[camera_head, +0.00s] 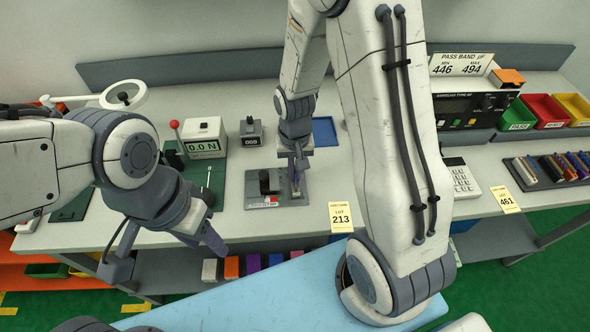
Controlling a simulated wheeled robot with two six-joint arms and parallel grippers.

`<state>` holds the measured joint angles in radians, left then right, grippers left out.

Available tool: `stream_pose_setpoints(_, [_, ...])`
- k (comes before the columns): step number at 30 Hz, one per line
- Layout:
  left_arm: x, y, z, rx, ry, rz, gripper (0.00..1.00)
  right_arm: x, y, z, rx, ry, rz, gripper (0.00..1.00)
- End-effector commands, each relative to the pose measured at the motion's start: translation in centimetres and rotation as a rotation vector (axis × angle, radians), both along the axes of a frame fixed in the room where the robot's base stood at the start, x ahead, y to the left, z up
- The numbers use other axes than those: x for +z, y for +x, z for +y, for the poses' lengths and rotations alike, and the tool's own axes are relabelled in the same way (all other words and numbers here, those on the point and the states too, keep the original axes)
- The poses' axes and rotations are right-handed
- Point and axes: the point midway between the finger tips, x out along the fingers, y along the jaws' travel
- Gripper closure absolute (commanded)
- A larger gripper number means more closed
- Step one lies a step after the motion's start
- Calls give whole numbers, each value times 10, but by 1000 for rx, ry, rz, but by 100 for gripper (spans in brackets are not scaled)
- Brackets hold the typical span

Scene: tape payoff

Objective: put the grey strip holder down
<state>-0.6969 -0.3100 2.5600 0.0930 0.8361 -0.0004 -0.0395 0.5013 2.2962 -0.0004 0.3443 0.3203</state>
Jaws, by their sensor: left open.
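A grey plate (254,188) with a black block and a red-and-white label lies on the bench in the middle. It may be the grey strip holder, but I cannot tell for certain. My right gripper (298,163) points down over the right side of this plate. Its jaws are small and partly merged with the grey parts below, so I cannot tell whether they hold anything. My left gripper (203,238) is open in front of the bench's front edge, left of the plate and apart from it. I see nothing between its fingers.
A force gauge (205,136) reading 0.0 N and a small counter (251,132) stand behind the plate. A blue tray (325,131) lies at the back right. A yellow card (341,217) marked 213 hangs at the front edge. My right arm hides the bench's middle right.

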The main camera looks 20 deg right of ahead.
Motion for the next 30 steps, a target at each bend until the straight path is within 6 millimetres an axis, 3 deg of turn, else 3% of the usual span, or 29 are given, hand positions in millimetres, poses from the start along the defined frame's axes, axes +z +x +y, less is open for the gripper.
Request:
stream_pose_setpoints(11, [-3,0,0,0,0,0,50,-6,0,0,0,0,-1,100])
stream_pose_setpoints(14, [-2,0,0,0,0,0,50,-5,0,0,0,0,-1,69])
stream_pose_setpoints(15, [-2,0,0,0,0,0,50,-5,0,0,0,0,-1,66])
stream_pose_setpoints(25, [0,0,0,0,0,0,50,-3,0,0,0,0,-1,66])
stream_pose_setpoints(30, [0,0,0,0,0,0,50,15,2,0,0,0,-6,66])
